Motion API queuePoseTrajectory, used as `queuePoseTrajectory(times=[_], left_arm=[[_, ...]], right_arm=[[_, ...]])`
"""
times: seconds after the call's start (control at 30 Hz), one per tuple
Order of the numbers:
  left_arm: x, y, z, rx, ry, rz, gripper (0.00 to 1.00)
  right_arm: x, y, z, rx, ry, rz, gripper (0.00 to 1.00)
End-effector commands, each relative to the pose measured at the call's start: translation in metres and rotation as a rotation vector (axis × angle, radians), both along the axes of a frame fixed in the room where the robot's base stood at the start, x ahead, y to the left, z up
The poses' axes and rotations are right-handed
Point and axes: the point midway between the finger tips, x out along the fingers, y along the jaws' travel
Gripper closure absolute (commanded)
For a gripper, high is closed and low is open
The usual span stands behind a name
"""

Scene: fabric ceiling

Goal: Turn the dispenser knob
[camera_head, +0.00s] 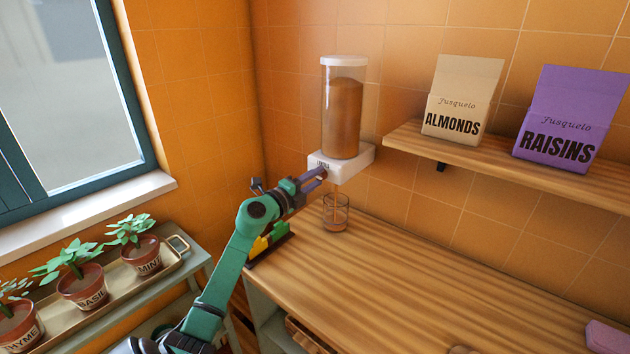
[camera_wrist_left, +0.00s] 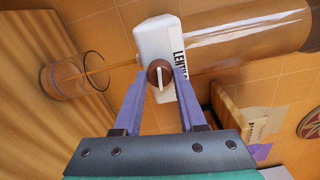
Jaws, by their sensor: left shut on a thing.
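The dispenser is a clear cylinder (camera_head: 343,115) of brown lentils on a white base (camera_head: 352,168), fixed to the tiled wall. Its round brown knob (camera_wrist_left: 159,73), with a pale bar across it, is on the front of the base beside a lentils label. My left gripper (camera_head: 316,175) is at the front of the base, its purple fingers shut on the knob, one on each side in the left wrist view (camera_wrist_left: 161,82). A clear glass (camera_head: 335,214) stands on the counter under the dispenser. A thin brown stream (camera_wrist_left: 112,67) runs from the base into the glass.
A wooden shelf (camera_head: 502,158) to the right holds an almonds box (camera_head: 462,100) and a purple raisins box (camera_head: 570,120). The wooden counter (camera_head: 420,285) is largely clear. Potted herbs stand on a tray (camera_head: 165,262) at the left, below the window.

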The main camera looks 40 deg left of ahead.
Motion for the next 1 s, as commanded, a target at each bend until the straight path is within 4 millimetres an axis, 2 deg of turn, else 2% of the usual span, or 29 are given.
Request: queuePoseTrajectory(times=[1.0], left_arm=[[0.000,0.000,-0.004,0.942,0.020,0.000,1.00]], right_arm=[[0.000,0.000,-0.050,0.000,0.000,0.000,0.00]])
